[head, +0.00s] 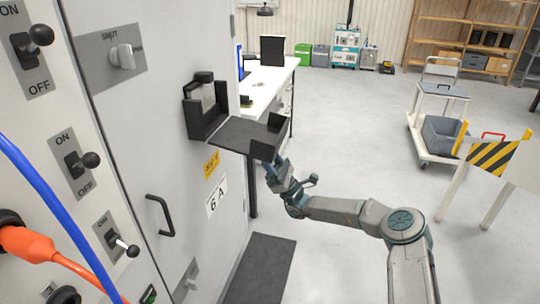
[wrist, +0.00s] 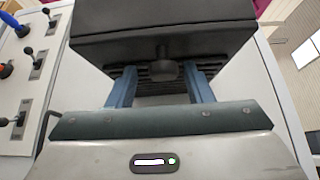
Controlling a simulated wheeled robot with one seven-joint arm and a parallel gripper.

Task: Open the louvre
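A black housing (head: 205,112) is fixed on the grey cabinet door, with a black flap or tray (head: 238,134) standing out from it. The black body fills the top of the wrist view (wrist: 160,32), with dark slats, seemingly the louvre (wrist: 146,87), beneath it. A dark rounded knob (wrist: 165,69) shows in front of the slats. My gripper (head: 277,163) is just below the outer end of the flap. In the wrist view its blue fingers (wrist: 162,78) are apart, one each side of the knob, with gaps visible. In the head view the knob and slats are hidden.
The cabinet door has a handle (head: 160,215) and a SHUT knob (head: 123,56). Levers and cables are at the left. A white bench (head: 262,88) stands behind the flap. A trolley (head: 440,140) and a striped barrier (head: 493,157) stand right. Floor around my arm is clear.

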